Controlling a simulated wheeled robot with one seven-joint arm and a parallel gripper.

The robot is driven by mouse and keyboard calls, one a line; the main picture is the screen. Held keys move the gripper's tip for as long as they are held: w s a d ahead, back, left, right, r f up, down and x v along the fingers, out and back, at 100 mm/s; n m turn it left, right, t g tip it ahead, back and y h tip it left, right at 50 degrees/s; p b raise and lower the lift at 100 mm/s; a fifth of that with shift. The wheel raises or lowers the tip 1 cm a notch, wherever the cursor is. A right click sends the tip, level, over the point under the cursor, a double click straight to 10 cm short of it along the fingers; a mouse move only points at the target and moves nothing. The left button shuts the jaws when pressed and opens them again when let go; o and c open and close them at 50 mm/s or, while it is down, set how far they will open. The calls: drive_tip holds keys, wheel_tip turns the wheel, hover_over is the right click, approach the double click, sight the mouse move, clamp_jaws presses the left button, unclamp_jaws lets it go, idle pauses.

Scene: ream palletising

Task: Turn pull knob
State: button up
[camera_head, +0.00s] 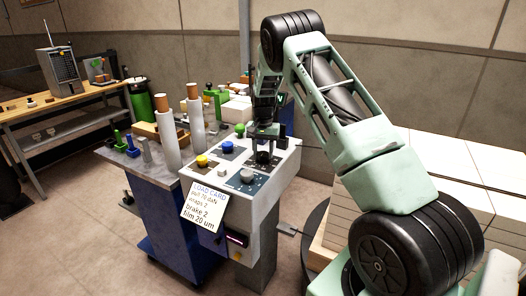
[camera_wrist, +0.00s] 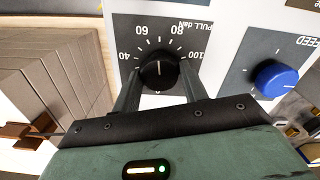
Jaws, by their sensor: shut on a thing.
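The pull knob (camera_wrist: 158,74) is black and round, on a dark dial plate marked "PULL daN" with 40, 60, 80 and 100 readable around it. A small pale mark shows on the knob near its top; its exact reading is hard to tell. My gripper (camera_wrist: 159,80) has one finger on each side of the knob and is shut on it. In the head view my gripper (camera_head: 264,148) reaches down to the control box (camera_head: 268,192), largely hiding the knob. A load card (camera_head: 204,208) on the box front reads "pull 70 daN", wraps 2, brake 2, film 20 um.
A blue feed knob (camera_wrist: 277,78) sits right of the dial in the wrist view. Yellow (camera_head: 202,161), grey (camera_head: 247,176) and green (camera_head: 240,129) knobs share the panel. Pale rolls (camera_head: 167,135) stand left of the box. Stacked reams (camera_head: 462,170) stand at right, behind my arm.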

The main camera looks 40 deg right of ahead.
sight(263, 153)
idle(0.4)
drive_tip(key=o, duration=1)
wheel_tip(263, 153, up, 18)
drive_tip(key=b, duration=0.2)
drive_tip(key=shift+f+b, duration=0.25)
drive_tip(key=shift+b, duration=0.05)
